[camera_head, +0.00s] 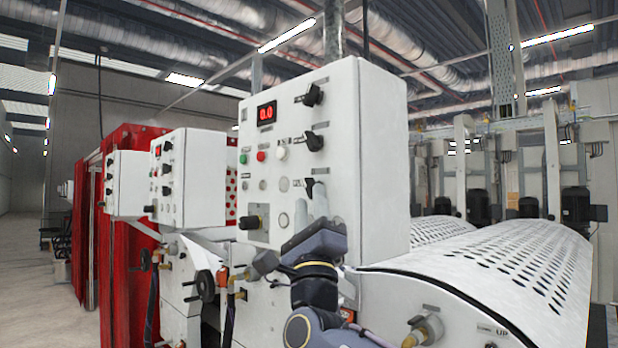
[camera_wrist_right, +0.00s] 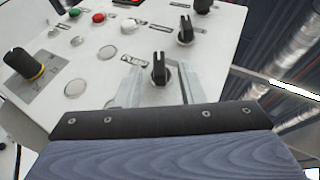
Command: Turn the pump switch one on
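The white control box (camera_head: 362,130) has a column of three black rotary switches on its front: an upper one (camera_head: 313,95), a middle one (camera_head: 314,141) and a lower one (camera_head: 317,187). Their labels are too small to read, so I cannot tell which is pump switch one. My right gripper (camera_head: 311,212) is at the lower switch, and one finger partly covers it in the head view. In the right wrist view, the lower switch (camera_wrist_right: 160,72) stands between the open fingers (camera_wrist_right: 160,88), with gaps on both sides. My left gripper is not in view.
The panel also holds a red 0.0 display (camera_head: 266,113), green, red and white buttons, and a larger black knob (camera_head: 250,222). A handwheel (camera_head: 206,285) is left of my right arm. A perforated white cover (camera_head: 500,270) fills the right side.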

